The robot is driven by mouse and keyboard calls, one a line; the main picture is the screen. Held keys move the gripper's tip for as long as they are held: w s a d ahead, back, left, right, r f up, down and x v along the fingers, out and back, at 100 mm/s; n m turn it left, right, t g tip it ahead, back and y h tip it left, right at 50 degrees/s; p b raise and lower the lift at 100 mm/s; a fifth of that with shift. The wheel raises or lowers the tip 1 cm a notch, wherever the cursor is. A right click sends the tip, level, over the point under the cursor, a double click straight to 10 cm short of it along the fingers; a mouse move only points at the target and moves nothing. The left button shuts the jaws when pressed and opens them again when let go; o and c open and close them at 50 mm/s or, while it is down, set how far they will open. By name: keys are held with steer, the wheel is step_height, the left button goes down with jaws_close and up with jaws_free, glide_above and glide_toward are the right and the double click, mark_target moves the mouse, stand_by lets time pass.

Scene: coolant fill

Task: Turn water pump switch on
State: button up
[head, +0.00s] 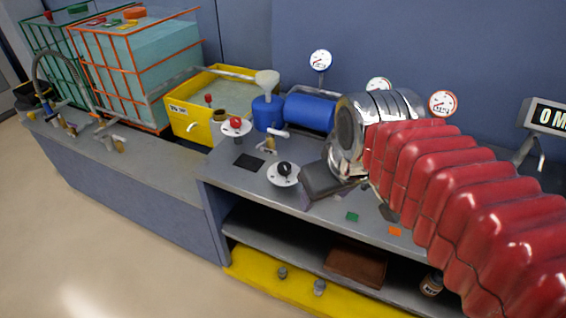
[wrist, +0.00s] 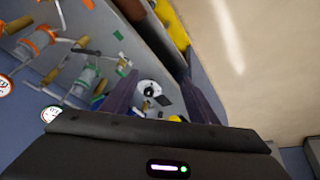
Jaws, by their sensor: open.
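Two round white dials sit on the grey bench top in the head view. The nearer one is a dial with a black knob (head: 284,172). The farther one is a dial with a red knob (head: 236,126), next to a yellow tub. I cannot tell from any label which is the water pump switch. My gripper (head: 306,184) is open and empty, just right of the black-knob dial. In the wrist view, the black-knob dial (wrist: 149,90) shows between the two dark fingers of my gripper (wrist: 158,76), beyond the tips. I see no contact.
A yellow tub (head: 191,125), a blue pump (head: 309,112) with funnel, and gauges (head: 320,60) stand behind. A brass valve with a white handle (head: 270,142) is close behind the black-knob dial. A black square (head: 249,162) lies left of it. The bench's front edge is near.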

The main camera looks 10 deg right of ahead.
steer(key=w+r+n+g, duration=0.1)
steer(key=w+r+n, duration=0.25)
steer(key=w, duration=0.55)
steer(key=n+g, duration=0.4)
steer(key=n, duration=0.8)
glide_above(284, 165)
step_height(284, 165, down, 9)
steer(key=shift+s+f, duration=0.1)
steer(key=shift+f, duration=0.05)
step_height(284, 165, down, 14)
steer(key=shift+r, duration=0.1)
steer(key=shift+c, duration=0.4)
